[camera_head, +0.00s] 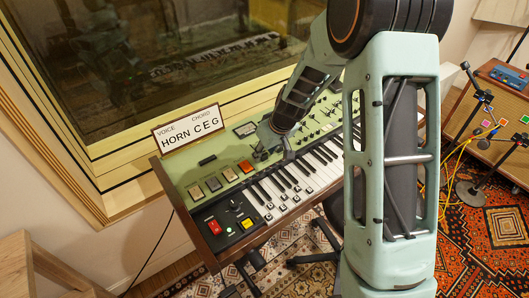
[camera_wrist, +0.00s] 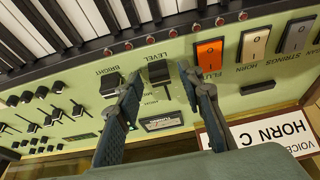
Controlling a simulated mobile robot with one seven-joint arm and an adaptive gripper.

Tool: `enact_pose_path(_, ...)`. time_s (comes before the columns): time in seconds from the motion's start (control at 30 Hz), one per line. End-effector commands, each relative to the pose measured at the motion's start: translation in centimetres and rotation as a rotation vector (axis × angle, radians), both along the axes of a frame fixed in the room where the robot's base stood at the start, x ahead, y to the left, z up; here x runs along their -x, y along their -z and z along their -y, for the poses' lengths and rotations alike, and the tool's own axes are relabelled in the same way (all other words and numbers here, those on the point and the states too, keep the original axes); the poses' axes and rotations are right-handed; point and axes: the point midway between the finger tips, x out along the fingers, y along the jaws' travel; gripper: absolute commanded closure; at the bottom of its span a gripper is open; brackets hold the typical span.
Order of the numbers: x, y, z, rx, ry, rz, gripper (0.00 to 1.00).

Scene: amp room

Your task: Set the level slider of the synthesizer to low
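The synthesizer (camera_head: 205,175) has a green panel above its keyboard. In the wrist view the level slider (camera_wrist: 158,71) is a black knob beside the LEVEL label, at the keyboard end of its slot. The slot runs from the knob away from the keys. My gripper (camera_wrist: 160,80) is open, with one dark finger on each side of the level slider; I cannot tell whether either touches it. The left finger is close to the bright slider (camera_wrist: 110,83). In the head view my gripper (camera_head: 268,150) is low over the panel, and the slider is hidden there.
An orange FLUTE switch (camera_wrist: 210,55) and pale switches stand to the right in the wrist view. Several black sliders lie to the left. A small meter (camera_wrist: 162,121) sits beyond the slot. The sign (camera_head: 188,128) stands at the panel's back edge, before the window (camera_head: 150,60).

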Motion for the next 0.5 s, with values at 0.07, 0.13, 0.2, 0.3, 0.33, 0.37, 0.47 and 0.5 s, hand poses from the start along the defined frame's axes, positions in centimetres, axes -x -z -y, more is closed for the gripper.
enact_pose_path(0.07, -0.11, 0.32, -0.11, 0.000, 0.000, 0.000, 0.65)
enact_pose_path(0.13, -0.16, 0.45, -0.15, 0.000, 0.000, 0.000, 0.65)
enact_pose_path(0.2, -0.18, 0.49, -0.16, 0.000, 0.001, 0.000, 0.65)
enact_pose_path(0.3, -0.18, 0.48, -0.15, -0.001, 0.000, 0.001, 0.65)
enact_pose_path(0.33, -0.18, 0.47, -0.14, -0.001, 0.000, 0.001, 0.65)
enact_pose_path(0.37, -0.18, 0.47, -0.14, -0.001, 0.000, 0.001, 0.65)
enact_pose_path(0.47, -0.18, 0.46, -0.13, -0.001, 0.000, 0.001, 0.75)
enact_pose_path(0.5, -0.18, 0.46, -0.13, -0.001, 0.000, 0.001, 0.80)
